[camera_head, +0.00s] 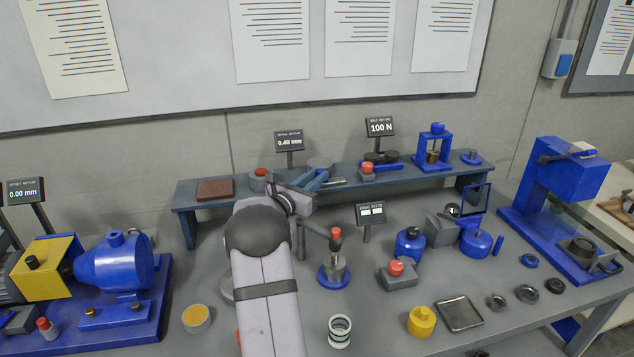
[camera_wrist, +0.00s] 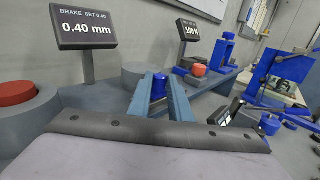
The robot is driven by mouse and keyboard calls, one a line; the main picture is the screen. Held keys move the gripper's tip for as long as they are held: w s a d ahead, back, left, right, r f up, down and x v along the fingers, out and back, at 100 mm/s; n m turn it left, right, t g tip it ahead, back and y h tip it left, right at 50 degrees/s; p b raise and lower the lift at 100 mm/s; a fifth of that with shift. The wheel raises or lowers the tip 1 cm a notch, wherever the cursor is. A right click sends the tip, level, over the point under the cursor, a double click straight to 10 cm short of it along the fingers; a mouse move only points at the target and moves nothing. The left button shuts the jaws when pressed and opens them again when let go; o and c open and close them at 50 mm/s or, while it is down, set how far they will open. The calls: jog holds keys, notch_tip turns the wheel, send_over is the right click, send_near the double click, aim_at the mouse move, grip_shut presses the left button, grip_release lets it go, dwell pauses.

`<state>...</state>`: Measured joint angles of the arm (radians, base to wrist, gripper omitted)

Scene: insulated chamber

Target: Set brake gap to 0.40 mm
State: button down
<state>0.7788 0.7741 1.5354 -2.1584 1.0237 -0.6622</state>
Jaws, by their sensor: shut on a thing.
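My gripper (camera_wrist: 160,88) is shut on a small blue knob (camera_wrist: 159,84), which shows between its two blue-grey fingers in the wrist view. In the head view my gripper (camera_head: 314,180) is over the raised shelf, and the knob cannot be made out there. The brake display (camera_head: 289,141) stands behind the gripper. In the wrist view this display (camera_wrist: 84,27) reads "BRAKE SET 0.40" and 0.40 mm. A red button (camera_wrist: 15,93) on a grey round base is left of the fingers; it also shows in the head view (camera_head: 259,172).
A grey cylinder (camera_wrist: 143,72) is close behind the fingers. A 100 N display (camera_head: 380,127) and another red button (camera_head: 367,167) are to the right on the shelf. A blue motor (camera_head: 115,264) with a 0.00 mm display (camera_head: 22,191) is at left. Several parts crowd the bench.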

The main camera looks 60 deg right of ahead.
jog(key=c, duration=1.6)
grip_release()
jog(key=shift+a+b, duration=1.25)
jog(key=shift+a, duration=2.4)
jog(key=shift+c, duration=0.4)
